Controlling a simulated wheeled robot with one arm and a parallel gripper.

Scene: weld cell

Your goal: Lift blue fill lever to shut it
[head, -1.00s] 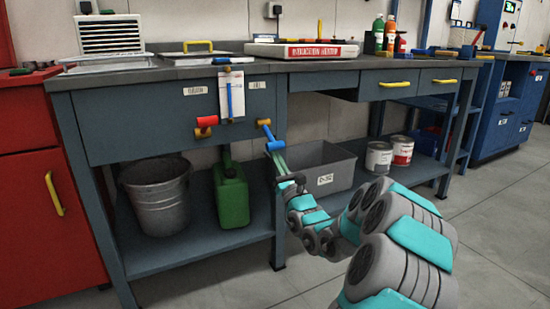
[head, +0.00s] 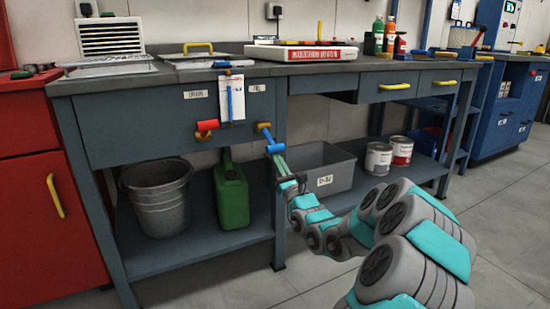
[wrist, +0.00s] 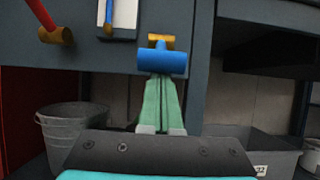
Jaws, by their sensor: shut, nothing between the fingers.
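The blue fill lever (head: 275,148) sticks out from a brass pivot (head: 263,127) on the bench's front panel, angled downward. It also shows in the wrist view as a blue crossbar handle (wrist: 163,58) in front of its brass fitting. My gripper (head: 279,160) is shut and empty, reaching up from below. In the wrist view its green fingers (wrist: 161,88) end right under the blue handle, at or very near its underside; I cannot tell whether they touch it.
A red lever (head: 207,126) and a white plate with a blue strip (head: 231,105) are on the panel to the left. Below stand a metal bucket (head: 157,200), a green can (head: 231,198) and a grey bin (head: 330,168). Open floor lies at the right.

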